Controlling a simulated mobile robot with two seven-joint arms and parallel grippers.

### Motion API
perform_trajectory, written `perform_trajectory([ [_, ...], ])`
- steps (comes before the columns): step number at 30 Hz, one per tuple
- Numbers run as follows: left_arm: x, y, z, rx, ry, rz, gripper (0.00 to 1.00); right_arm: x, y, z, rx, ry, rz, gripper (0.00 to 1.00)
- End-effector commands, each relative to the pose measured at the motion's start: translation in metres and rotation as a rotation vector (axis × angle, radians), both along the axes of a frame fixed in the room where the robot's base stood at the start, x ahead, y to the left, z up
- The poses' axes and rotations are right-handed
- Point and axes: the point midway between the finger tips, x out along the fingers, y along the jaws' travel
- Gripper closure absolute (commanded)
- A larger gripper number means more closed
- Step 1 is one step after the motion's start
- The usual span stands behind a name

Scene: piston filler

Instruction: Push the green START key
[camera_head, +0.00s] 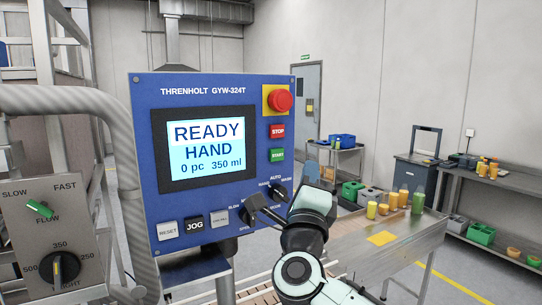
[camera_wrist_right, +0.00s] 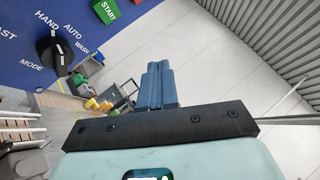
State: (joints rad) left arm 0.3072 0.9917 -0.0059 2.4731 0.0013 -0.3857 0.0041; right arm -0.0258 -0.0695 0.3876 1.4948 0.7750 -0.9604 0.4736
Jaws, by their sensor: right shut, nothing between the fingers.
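The green START key (camera_head: 277,155) is on the right side of the blue control panel (camera_head: 152,120), just below the red STOP key (camera_head: 277,131). In the right wrist view the START key (camera_wrist_right: 106,10) shows at the top left, partly cut off by the frame edge. My right gripper (camera_head: 312,172) is right of the panel and slightly lower than the START key. Its blue fingers (camera_wrist_right: 158,68) are shut with nothing between them and are apart from the key. The panel display (camera_head: 206,145) reads READY, HAND, 0 pc, 350 ml. My left gripper is not in view.
A red emergency button (camera_head: 281,100) sits above STOP. Black selector knobs (camera_head: 277,193) lie below START, close to my right arm.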

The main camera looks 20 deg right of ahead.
Motion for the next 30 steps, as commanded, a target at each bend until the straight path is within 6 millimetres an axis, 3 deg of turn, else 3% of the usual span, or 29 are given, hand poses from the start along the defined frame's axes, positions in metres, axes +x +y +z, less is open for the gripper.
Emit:
perform_trajectory([
  [14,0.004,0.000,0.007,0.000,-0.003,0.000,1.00,0.009,0.001,0.001,-0.001,0.001,0.000,1.00],
  [25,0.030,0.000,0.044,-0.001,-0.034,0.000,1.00,0.059,0.005,0.005,-0.002,-0.001,0.000,1.00],
  [30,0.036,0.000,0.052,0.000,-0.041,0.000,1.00,0.077,0.006,0.003,-0.001,-0.001,0.001,1.00],
])
